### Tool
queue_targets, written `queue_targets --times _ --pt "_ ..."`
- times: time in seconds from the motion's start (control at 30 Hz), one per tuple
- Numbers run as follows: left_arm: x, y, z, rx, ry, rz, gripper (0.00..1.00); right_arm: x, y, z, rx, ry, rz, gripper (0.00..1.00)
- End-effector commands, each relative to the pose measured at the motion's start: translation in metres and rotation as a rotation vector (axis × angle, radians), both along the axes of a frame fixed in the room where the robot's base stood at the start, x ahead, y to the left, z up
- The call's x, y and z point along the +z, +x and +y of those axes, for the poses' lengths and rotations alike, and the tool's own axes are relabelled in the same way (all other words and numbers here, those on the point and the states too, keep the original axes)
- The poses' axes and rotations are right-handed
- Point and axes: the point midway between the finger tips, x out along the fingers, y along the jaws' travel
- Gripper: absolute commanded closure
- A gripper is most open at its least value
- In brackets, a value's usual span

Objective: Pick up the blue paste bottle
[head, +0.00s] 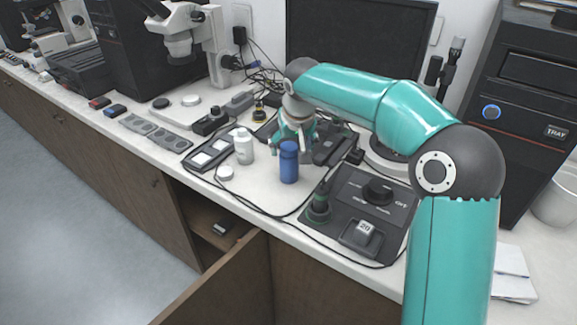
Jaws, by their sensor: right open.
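The blue paste bottle (289,165) stands upright on the white counter near the middle of the head view. My right gripper (293,140) points down just behind and above the bottle. Its fingers are open. The bottle's top overlaps the fingers in the picture, and I cannot tell whether they touch it. My left gripper is not in view.
A white bottle (243,146) stands left of the blue one, with a small white round lid (225,172) in front. A grey control box (358,209) with a knob sits to the right. Loose cables cross the counter. A cabinet door (228,284) hangs open below.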

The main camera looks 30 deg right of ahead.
Motion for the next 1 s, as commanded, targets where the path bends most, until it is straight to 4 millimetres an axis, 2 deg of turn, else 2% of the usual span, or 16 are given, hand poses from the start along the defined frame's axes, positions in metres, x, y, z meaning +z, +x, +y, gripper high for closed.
queue_targets --times 0.3,0.6,0.67,1.0 --pt "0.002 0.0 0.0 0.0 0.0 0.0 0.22 -0.037 0.02 -0.002 -0.002 -0.001 0.002 0.21" --pt "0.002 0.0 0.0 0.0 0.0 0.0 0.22 -0.042 0.022 -0.003 0.0 -0.001 0.0 0.21" --pt "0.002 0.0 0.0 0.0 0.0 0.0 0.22 -0.042 0.022 -0.003 0.0 -0.001 0.0 0.29" --pt "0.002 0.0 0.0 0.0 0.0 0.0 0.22 -0.041 0.022 -0.002 0.001 0.0 0.0 0.86"
